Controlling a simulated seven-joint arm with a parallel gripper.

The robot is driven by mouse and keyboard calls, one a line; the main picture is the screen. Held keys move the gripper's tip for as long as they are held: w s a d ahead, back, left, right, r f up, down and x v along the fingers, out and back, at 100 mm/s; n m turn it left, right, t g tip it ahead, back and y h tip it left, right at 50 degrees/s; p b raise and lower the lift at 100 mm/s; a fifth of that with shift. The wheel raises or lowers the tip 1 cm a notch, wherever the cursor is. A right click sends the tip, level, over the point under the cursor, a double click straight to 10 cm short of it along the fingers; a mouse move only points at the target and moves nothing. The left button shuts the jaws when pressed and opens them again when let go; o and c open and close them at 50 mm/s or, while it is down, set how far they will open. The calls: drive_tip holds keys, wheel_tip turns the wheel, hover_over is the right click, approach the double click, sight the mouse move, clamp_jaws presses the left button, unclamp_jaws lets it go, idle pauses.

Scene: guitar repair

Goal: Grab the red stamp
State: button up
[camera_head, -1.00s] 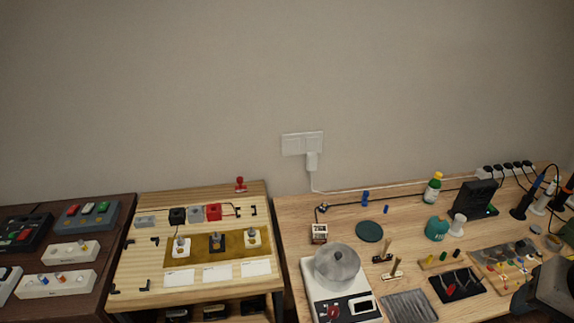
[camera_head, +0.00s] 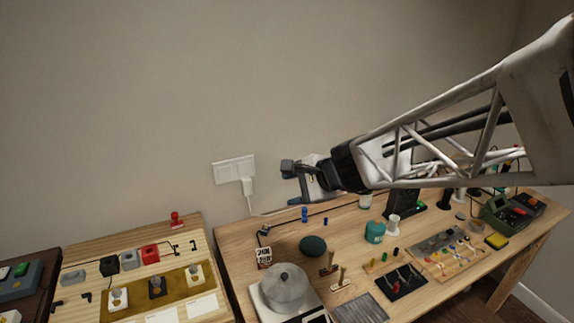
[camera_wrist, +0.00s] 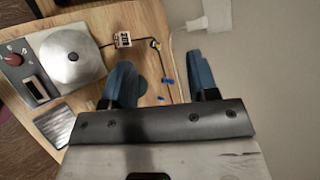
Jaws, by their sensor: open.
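The red stamp (camera_head: 176,219) stands upright at the back right corner of the left light-wood table (camera_head: 200,238), close to the wall. My gripper (camera_head: 289,183) is open and empty, in the air above the back of the right workbench. It is to the right of the stamp and higher in the picture, well apart from it. In the wrist view my gripper (camera_wrist: 160,70) shows two blue fingers spread apart with nothing between them. The stamp does not show in the wrist view.
A red block (camera_head: 150,254) sits near the stamp among grey and black blocks. On the right workbench stand a scale with a metal dome (camera_head: 284,287), a teal jar (camera_head: 375,232) and several tools. A wall socket with a plug (camera_head: 247,187) is between stamp and gripper.

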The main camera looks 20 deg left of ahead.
drive_tip(key=w+a+f+m+y, duration=0.1)
drive_tip(key=w+a+f+m, duration=0.2)
drive_tip(key=a, duration=0.7)
drive_tip(key=a+f+m+y, duration=0.1)
drive_tip(key=a+f+m, duration=0.25)
drive_tip(key=a, duration=0.65)
drive_tip(key=m+t, duration=0.2)
drive_tip(key=m, duration=0.5)
approach(175, 214)
drive_tip(key=shift+y, duration=0.3)
drive_tip(key=x, duration=0.4)
drive_tip(key=shift+s+a+f, duration=0.15)
drive_tip(key=shift+a+f, duration=0.05)
drive_tip(key=shift+f, duration=0.25)
drive_tip(key=shift+a, duration=0.1)
drive_tip(key=shift+x, duration=1.2)
drive_tip(key=shift+a, duration=0.1)
drive_tip(key=shift+w+x, duration=0.15)
drive_tip(key=shift+x, duration=1.1)
drive_tip(key=shift+w+x, duration=0.15)
drive_tip(key=shift+x, duration=1.1)
drive_tip(key=shift+c, duration=0.2)
